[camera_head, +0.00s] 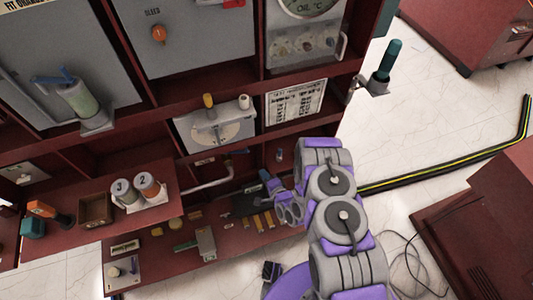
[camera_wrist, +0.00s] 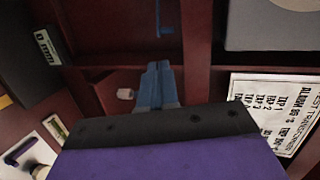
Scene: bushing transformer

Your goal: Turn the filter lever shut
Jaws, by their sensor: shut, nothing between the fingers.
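My gripper (camera_head: 267,176) is in front of the lower part of the dark red cabinet, near its lower shelf. In the wrist view its blue fingers (camera_wrist: 153,82) are closed together with nothing between them. A thin blue handle-like part (camera_wrist: 165,20) is beyond the fingertips at the top of the wrist view, apart from them. In the head view a blue lever (camera_head: 53,78) sits by a pale cylinder (camera_head: 80,100) at the left of the cabinet. No label marks the filter lever, so I cannot tell which part it is.
A grey panel with a dial (camera_head: 218,133) and a printed sign (camera_head: 296,101) are above my gripper. A bent pipe (camera_head: 212,181) is to its left. A black-yellow cable (camera_head: 450,160) crosses the pale floor at right.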

